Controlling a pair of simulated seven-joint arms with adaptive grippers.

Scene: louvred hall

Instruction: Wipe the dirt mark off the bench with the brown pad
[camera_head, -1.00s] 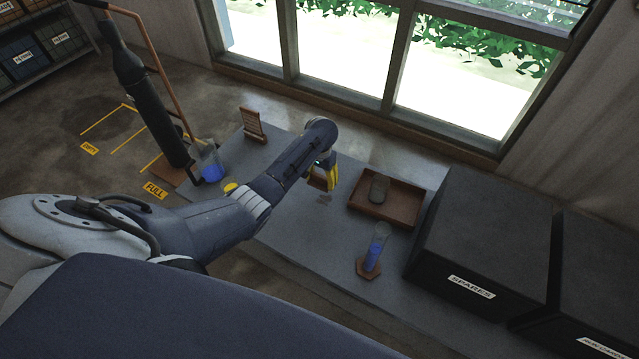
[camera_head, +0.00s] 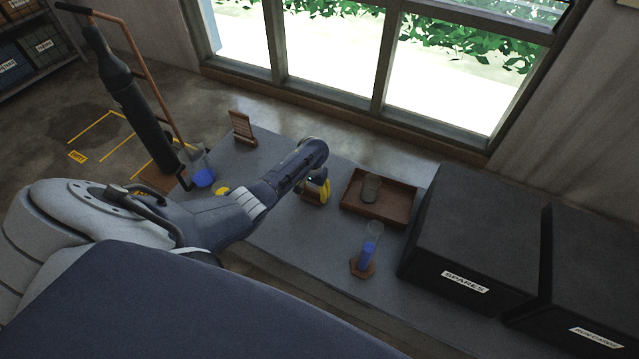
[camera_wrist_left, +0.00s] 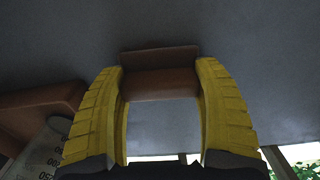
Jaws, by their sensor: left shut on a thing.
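My left gripper (camera_head: 318,190) is over the middle of the grey bench (camera_head: 290,235), left of the wooden tray. It is shut on the brown pad (camera_head: 309,198). In the left wrist view the pad (camera_wrist_left: 160,80) sits between the two yellow fingers (camera_wrist_left: 161,110), close to the bench surface; whether it touches is hard to tell. I see no dirt mark now; the pad and gripper may cover it. My right gripper is not in view.
The brown tray (camera_head: 401,207) holds a greyish glass vessel (camera_head: 371,188). A blue-filled cylinder (camera_head: 368,251) stands in front of it. Black crates (camera_head: 480,235) stand right. A blue-filled beaker (camera_head: 203,172), a yellow disc (camera_head: 222,191) and a small wooden stand (camera_head: 242,127) are left.

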